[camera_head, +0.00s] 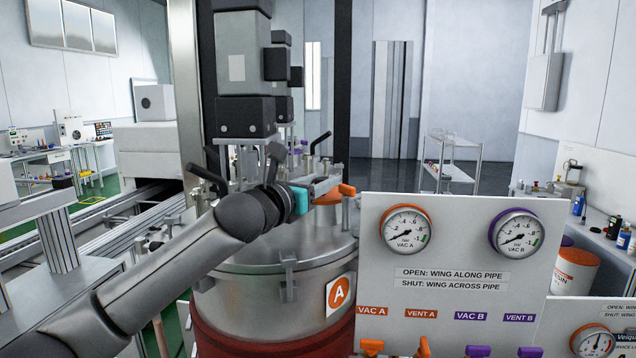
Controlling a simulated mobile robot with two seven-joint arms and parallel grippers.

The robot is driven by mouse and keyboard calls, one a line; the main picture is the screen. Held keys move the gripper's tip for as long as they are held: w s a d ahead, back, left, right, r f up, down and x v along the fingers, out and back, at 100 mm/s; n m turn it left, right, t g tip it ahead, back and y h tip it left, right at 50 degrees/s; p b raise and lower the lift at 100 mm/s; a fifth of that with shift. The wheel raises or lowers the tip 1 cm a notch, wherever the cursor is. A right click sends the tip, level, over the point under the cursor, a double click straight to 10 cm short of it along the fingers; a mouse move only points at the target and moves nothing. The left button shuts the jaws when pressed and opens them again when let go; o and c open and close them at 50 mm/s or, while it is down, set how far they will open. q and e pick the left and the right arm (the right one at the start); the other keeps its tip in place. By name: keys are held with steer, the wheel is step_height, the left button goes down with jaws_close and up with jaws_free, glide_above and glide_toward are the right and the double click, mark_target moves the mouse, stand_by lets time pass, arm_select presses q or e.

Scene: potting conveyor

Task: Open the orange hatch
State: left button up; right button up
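A steel vessel (262,287) with an orange "A" label (339,294) stands in the middle of the view. Orange parts of the hatch (329,197) show on its lid, with an orange knob (347,190) at the right. My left arm reaches in from the lower left over the lid. My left gripper (325,186) is at the orange parts, seen from behind and the side. Its wrist and a teal band hide part of the lid. I cannot tell whether its fingers are closed or touch the hatch. My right gripper is not in view.
A white panel (463,255) with gauge VAC A (408,230) and gauge VAC B (516,233) stands close at the right of the lid. Orange and purple valve wings line its lower edge. A black lever (207,178) sticks up at the left.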

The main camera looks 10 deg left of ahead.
arm_select(q)
jaws_close()
stand_by(1.2)
